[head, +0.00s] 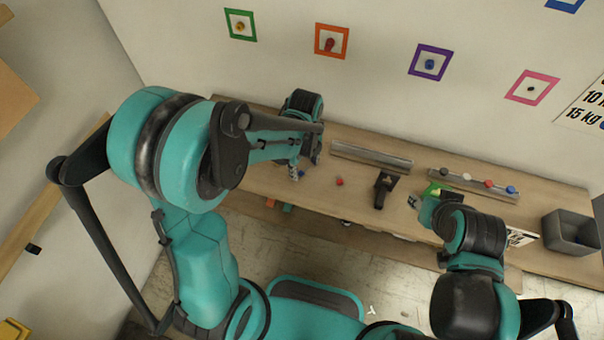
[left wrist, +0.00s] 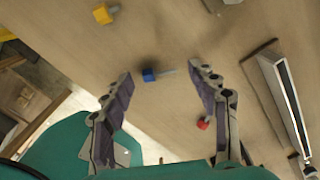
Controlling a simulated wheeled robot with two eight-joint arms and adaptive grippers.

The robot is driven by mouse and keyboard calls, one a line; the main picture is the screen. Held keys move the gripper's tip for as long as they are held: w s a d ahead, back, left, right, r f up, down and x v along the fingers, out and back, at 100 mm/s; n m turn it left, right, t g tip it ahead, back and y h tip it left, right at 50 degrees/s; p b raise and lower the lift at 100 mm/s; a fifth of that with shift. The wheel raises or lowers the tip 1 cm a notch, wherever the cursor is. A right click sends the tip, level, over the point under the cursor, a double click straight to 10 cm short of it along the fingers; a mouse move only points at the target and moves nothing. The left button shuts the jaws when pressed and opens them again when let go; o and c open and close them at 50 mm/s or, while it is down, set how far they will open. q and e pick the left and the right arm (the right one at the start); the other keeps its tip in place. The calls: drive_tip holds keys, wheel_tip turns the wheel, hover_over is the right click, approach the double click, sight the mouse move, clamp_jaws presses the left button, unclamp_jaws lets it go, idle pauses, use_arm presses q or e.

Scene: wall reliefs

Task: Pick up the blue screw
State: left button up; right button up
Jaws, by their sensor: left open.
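The blue screw (left wrist: 150,75) lies on the wooden table in the left wrist view, its blue head to the left and its pale shank to the right. My left gripper (left wrist: 165,78) is open, with one finger on each side of the screw and a gap to both. It also shows over the table's left part in the head view (head: 304,168), where its fingers and wrist largely hide the screw. My right gripper (head: 414,202) is over the right part of the table. Its fingers are too small and covered to read.
A red screw (left wrist: 204,123) lies close to the right finger and a yellow screw (left wrist: 103,14) lies farther off. A metal rail (head: 372,156), a black stand (head: 384,190) and a grey bin (head: 571,234) are on the table. Coloured frames hang on the wall.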

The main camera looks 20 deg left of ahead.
sight(305, 171)
use_arm(q)
drive_tip(key=shift+f, duration=0.25)
drive_tip(key=c, duration=0.9)
drive_tip(key=shift+r, duration=0.2)
drive_tip(key=shift+r, duration=0.25)
wheel_tip(305, 171, up, 4)
drive_tip(key=shift+d+p, duration=0.15)
drive_tip(key=shift+p, duration=0.75)
drive_tip(key=d+r+p, duration=0.2)
drive_tip(key=d+r, duration=0.4)
drive_tip(key=d, duration=0.5)
drive_tip(key=shift+s+d, duration=0.2)
drive_tip(key=shift+s, duration=0.05)
drive_tip(key=shift+r, duration=0.15)
